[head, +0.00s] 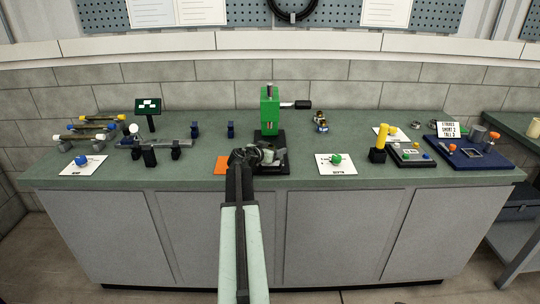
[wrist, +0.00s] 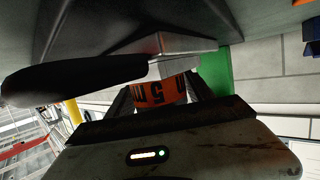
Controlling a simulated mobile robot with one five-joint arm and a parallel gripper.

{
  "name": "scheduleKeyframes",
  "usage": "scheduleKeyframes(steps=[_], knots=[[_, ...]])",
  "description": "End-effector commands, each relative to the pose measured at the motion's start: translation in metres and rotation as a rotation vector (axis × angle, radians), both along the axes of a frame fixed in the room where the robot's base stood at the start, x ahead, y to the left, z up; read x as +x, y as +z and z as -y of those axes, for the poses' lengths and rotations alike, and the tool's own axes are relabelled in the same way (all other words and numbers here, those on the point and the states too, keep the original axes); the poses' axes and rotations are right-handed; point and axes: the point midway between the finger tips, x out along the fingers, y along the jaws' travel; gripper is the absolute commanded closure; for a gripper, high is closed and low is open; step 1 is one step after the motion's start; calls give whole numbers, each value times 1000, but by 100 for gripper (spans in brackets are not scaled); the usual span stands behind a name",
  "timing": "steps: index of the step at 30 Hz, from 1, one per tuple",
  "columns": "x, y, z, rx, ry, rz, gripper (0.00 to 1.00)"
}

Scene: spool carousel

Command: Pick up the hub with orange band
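My gripper's two dark fingers (wrist: 161,95) stand on either side of the band. I cannot tell whether they touch it. In the head view my gripper (head: 255,156) is at the front of the green press (head: 269,107), low over its dark base (head: 272,168). The hub cannot be made out there, behind my arm and gripper.
A black handle (wrist: 75,78) crosses close to my gripper in the wrist view. White cards with a blue knob (head: 82,160) and a green knob (head: 335,159) lie either side. A metal rail (head: 150,143) stands left. The front counter beside the press is partly clear.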

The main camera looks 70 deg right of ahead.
Motion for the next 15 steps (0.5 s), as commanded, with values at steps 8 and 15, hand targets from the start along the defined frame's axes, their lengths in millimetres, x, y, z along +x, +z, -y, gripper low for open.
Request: scheduleKeyframes(steps=[8, 15], knots=[[1, 0, 0, 0, 0, 0, 100], [1, 1, -1, -1, 1, -1, 100]])
